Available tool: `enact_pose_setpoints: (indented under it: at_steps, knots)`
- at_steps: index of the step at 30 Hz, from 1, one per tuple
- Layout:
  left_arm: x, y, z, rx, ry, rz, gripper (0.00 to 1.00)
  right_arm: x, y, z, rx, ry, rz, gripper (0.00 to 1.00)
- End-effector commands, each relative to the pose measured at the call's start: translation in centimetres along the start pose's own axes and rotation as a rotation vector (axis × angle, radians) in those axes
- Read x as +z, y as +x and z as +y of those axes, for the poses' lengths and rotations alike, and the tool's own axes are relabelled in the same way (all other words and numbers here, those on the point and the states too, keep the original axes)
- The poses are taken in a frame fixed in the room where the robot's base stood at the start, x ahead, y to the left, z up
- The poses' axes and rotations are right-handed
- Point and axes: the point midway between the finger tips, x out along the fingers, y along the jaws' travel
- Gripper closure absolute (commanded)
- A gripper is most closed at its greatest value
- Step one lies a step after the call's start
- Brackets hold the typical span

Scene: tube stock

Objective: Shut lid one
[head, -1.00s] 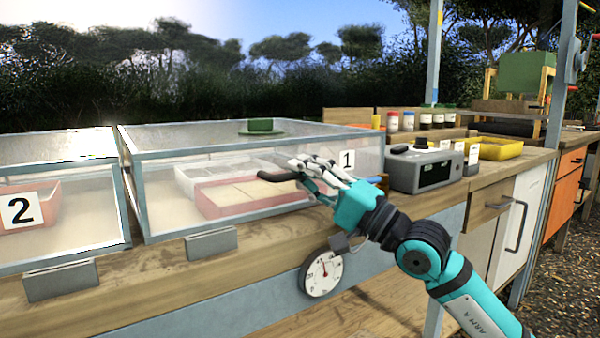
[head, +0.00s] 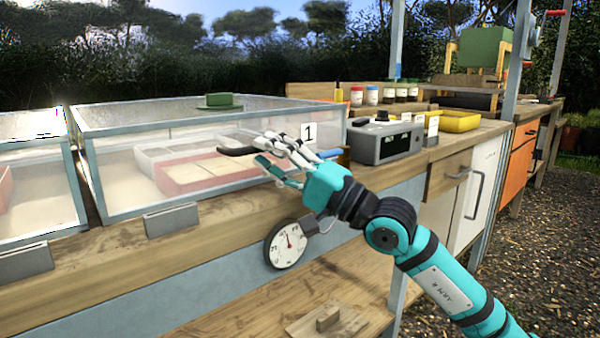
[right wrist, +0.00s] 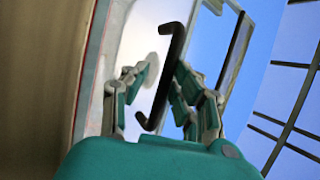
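Box one (head: 88,180) is a clear-walled case with a pale frame and a "1" label on its front. Its clear top, lid one (head: 150,112), carries a green vent or knob (head: 219,101). I cannot tell whether a gap remains under the lid. A black bar handle (head: 236,150) shows at the front of box one. My right gripper (head: 275,152) is at this handle. In the right wrist view the handle (right wrist: 166,78) lies between the spread fingers of my right gripper (right wrist: 165,68), seemingly not clamped. My left gripper is out of view.
Box two's case (head: 75,185) stands close on the left. A grey device (head: 385,142), jars (head: 388,92) and a yellow tray (head: 460,122) sit right of box one. A round dial (head: 286,245) hangs below the bench edge. Small grey brackets (head: 171,220) sit along the front.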

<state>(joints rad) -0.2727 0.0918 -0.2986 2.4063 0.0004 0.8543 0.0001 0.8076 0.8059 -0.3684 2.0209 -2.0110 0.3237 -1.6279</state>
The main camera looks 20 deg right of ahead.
Motion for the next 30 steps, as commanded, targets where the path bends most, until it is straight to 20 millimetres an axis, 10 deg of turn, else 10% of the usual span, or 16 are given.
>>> enact_pose_setpoints:
  at_steps: [9, 30]
  knots:
    - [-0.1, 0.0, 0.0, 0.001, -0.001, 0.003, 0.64, 0.1, -6.5, 0.3, 0.015, -0.005, -0.001, 0.77]
    - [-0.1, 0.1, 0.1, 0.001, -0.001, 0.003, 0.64, 0.2, -10.9, 0.0, 0.004, 0.0, -0.003, 0.77]
